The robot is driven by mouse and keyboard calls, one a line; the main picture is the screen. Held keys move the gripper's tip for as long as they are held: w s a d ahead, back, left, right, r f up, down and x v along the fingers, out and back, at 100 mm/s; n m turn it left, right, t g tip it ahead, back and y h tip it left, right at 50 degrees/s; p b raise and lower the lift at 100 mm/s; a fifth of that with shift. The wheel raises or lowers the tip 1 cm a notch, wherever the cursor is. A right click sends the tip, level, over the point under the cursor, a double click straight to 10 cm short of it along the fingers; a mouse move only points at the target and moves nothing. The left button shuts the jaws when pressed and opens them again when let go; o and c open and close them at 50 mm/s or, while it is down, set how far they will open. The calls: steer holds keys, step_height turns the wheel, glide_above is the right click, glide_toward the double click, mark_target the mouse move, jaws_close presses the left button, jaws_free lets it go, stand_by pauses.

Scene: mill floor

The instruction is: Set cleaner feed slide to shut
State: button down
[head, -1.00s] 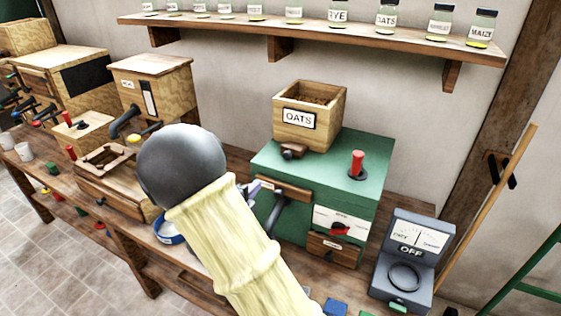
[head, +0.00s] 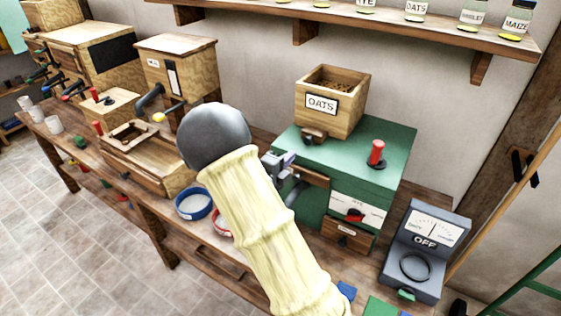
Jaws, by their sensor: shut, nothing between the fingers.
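A green machine (head: 345,160), which I take for the cleaner, stands on the bench with a wooden OATS hopper (head: 345,118) on top. A dark-ended wooden slide handle (head: 313,137) sticks out at the foot of the hopper's front; its setting is not clear. My gripper (head: 284,163) is shut and empty. It is at the machine's front left edge, lower and to the left of the handle, seemingly apart from it. My pale arm hides part of the machine's front and the bench.
A red knob (head: 377,152) stands on the machine's top. A grey meter marked OFF (head: 427,250) is to its right. A blue-rimmed bowl (head: 194,204) and a red-rimmed bowl (head: 221,223) are left of it. Wooden machines fill the bench's left; a jar shelf (head: 400,40) hangs above.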

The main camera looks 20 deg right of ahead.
mark_target(306, 140)
steer(key=p+x, duration=0.2)
steer(key=x, duration=0.4)
steer(key=shift+r, duration=0.1)
steer(key=shift+w+d+p, duration=0.35)
steer(key=shift+d+p, duration=0.05)
steer(key=shift+d, duration=0.1)
steer(key=shift+f, duration=0.2)
steer(key=shift+w+d+f+b, duration=0.1)
steer(key=shift+w+d+b, duration=0.15)
steer(key=shift+b, duration=0.25)
steer(key=shift+b+x, duration=1.05)
steer(key=shift+x, duration=0.05)
steer(key=shift+r, duration=0.35)
steer(key=shift+r, duration=0.1)
steer(key=shift+a, duration=0.1)
